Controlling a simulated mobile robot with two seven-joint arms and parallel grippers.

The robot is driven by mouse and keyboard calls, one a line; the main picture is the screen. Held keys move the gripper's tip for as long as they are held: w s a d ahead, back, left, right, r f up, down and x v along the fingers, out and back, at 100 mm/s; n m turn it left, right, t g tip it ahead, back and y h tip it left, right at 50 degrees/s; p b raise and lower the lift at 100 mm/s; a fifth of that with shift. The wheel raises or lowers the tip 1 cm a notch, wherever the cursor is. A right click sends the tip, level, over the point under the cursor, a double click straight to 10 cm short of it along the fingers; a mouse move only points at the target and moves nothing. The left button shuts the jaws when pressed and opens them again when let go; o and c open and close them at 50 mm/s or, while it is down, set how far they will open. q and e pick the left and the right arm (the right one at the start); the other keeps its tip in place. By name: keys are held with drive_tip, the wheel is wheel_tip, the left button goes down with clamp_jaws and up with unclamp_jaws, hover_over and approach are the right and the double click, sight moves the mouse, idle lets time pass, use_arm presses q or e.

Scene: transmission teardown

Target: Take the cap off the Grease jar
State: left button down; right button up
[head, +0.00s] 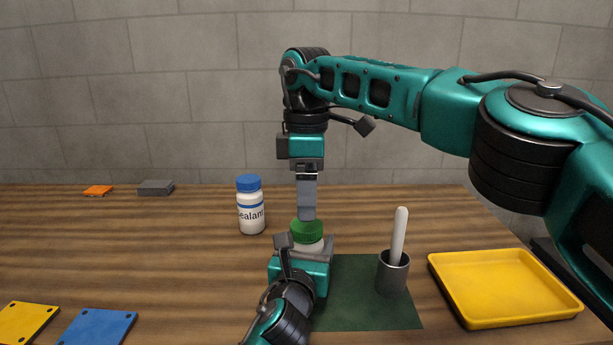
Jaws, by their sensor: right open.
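The jar (309,246) has a green ribbed cap (307,230) and a white body. It stands upright near the middle of the table, its cap on. Its label is hidden, so I cannot read Grease on it. My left gripper (306,251) comes from below with a grey finger on each side of the white body and looks shut on it. My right gripper (307,216) points straight down just above the green cap. It is open and seen edge-on, so its fingers overlap. I cannot tell whether its tips touch the cap.
A white Sealant bottle (250,212) with a blue cap stands left of the jar. A grey cup (393,275) with a white stick (399,236) stands on a dark green mat (350,315). A yellow tray (505,318) lies right. Blue (97,327) and yellow (24,322) plates lie front left.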

sight(307, 224)
drive_tip(key=shift+f, duration=2.55)
